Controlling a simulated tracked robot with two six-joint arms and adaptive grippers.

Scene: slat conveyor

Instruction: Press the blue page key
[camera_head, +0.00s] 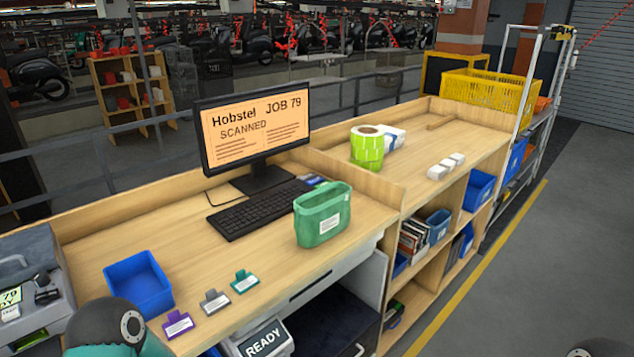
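A black keyboard (262,208) lies on the wooden desk in front of the monitor (255,128). The orange screen reads "Hobstel JOB 79 SCANNED". The single keys are too small to tell apart, and I cannot make out a blue page key. A small blue item (314,181) sits by the keyboard's far right end; I cannot tell what it is. Part of my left arm shows at the lower left and a bit of my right arm at the lower right corner. Neither gripper is in view.
A green bin (322,220) stands right of the keyboard. A blue bin (139,284) and purple, grey and teal labelled clips (214,301) are near the front edge. A device reading "READY" (264,341) is below.

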